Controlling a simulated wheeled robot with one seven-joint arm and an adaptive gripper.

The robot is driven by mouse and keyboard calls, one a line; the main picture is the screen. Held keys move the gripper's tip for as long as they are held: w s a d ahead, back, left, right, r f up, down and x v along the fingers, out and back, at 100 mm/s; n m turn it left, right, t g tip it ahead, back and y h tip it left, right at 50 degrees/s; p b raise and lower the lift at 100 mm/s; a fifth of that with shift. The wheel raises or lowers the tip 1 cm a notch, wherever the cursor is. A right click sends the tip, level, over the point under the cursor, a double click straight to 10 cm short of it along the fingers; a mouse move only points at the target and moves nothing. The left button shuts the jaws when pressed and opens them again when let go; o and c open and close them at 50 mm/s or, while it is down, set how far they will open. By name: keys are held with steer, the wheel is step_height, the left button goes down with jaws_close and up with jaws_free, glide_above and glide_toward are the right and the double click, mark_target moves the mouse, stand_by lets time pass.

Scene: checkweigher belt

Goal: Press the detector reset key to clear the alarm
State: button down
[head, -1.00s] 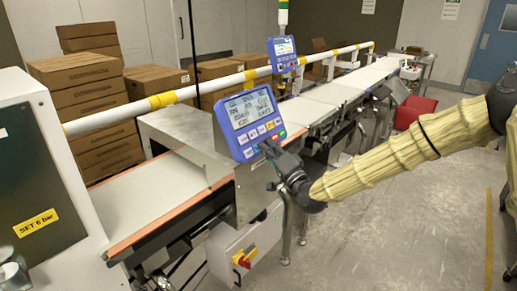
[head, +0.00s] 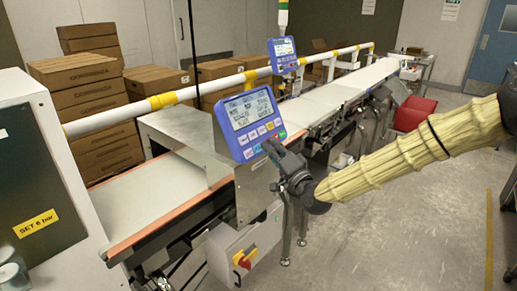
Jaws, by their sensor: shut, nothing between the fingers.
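The detector's blue control panel (head: 248,122) stands above the belt on a grey metal housing, with a lit screen (head: 251,109) and rows of coloured keys (head: 262,131) below it. The key labels are too small to read, so I cannot tell which one is reset. My gripper (head: 270,148) is shut and empty, its tips at the panel's lower right edge, just below the keys. The tips overlap the panel's lower edge in the picture; I cannot tell whether they touch it. The gripper may hide part of the lower key row.
A second blue panel (head: 283,54) stands farther along the belt. A white rail (head: 110,119) with yellow bands runs behind the belt (head: 140,203). A grey box with a red and yellow switch (head: 243,260) sits below. Open floor (head: 400,240) lies to the right.

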steer(key=shift+s+d+r+p, duration=0.15)
steer(key=shift+s+d+r, duration=0.25)
steer(key=shift+d, duration=0.2)
steer(key=shift+s+d+r+p, duration=0.1)
steer(key=shift+s+d+r, duration=0.25)
steer(key=shift+s+d, duration=0.2)
steer(key=shift+s+d+r+p, duration=0.15)
steer(key=shift+s+d+r, duration=0.25)
steer(key=shift+d, duration=0.25)
steer(key=shift+s+d+r+p, duration=0.15)
steer(key=shift+s+d+r, duration=0.35)
steer(key=shift+d, duration=0.2)
steer(key=shift+s+d+r+p, duration=0.15)
steer(key=shift+s+d+r, duration=0.25)
steer(key=shift+s+d, duration=0.25)
steer(key=shift+s+d+r+p, duration=0.15)
steer(key=shift+s+d+r, duration=0.3)
steer(key=shift+d, duration=0.35)
steer(key=shift+f, duration=0.15)
